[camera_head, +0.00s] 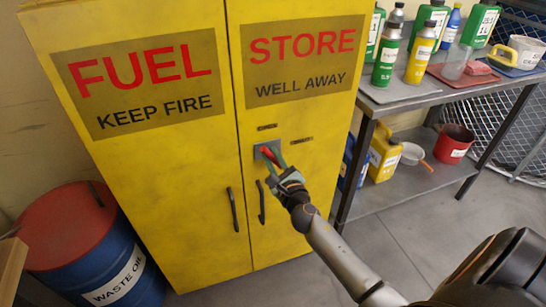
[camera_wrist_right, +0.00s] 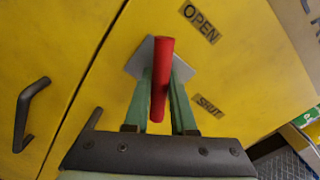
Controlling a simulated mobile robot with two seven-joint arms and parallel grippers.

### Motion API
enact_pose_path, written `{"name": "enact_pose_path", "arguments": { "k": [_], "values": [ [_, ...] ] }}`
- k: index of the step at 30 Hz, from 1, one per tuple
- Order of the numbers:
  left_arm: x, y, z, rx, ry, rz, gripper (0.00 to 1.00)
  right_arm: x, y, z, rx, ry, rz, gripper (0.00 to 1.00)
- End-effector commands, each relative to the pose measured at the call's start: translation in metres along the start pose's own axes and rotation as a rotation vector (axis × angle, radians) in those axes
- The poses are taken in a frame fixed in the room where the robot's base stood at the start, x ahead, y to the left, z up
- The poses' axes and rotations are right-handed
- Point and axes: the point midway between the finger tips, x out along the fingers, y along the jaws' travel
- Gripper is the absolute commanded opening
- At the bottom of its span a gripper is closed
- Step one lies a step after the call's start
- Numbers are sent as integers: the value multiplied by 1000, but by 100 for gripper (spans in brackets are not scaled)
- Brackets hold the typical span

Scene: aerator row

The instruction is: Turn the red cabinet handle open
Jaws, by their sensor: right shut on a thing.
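The yellow fuel cabinet (camera_head: 200,180) stands with both doors shut. Its red handle (camera_head: 268,153) sits on a small grey plate on the right door. In the right wrist view the red handle (camera_wrist_right: 161,78) runs lengthwise between the two green fingers, with the grey plate (camera_wrist_right: 140,62) behind it. My right gripper (camera_head: 272,158) is shut on the handle; the same gripper (camera_wrist_right: 161,100) fills the lower middle of the wrist view. An OPEN label (camera_wrist_right: 200,22) and a SHUT label (camera_wrist_right: 208,106) are on the door beside the handle. My left gripper is not in view.
Two black door pulls (camera_head: 232,209) (camera_head: 261,202) hang below the handle. A blue and red waste oil drum (camera_head: 120,270) stands left of the cabinet. A metal shelf table (camera_head: 400,95) with bottles stands close on the right. The floor (camera_head: 400,230) in front is clear.

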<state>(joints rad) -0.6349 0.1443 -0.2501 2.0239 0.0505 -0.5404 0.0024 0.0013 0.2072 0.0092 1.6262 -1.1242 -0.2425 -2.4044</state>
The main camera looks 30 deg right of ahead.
Motion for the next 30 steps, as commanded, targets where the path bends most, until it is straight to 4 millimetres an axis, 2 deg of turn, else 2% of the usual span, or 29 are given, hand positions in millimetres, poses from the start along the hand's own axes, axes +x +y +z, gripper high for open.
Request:
{"name": "enact_pose_path", "arguments": {
  "k": [17,23,30],
  "values": [
    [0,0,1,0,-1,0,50,1,-5,0,39,2,-10,0],
    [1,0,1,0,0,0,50,1,-6,-1,151,1,-12,0],
    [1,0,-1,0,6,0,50,1,-6,-2,362,1,-14,0]
  ]
}}
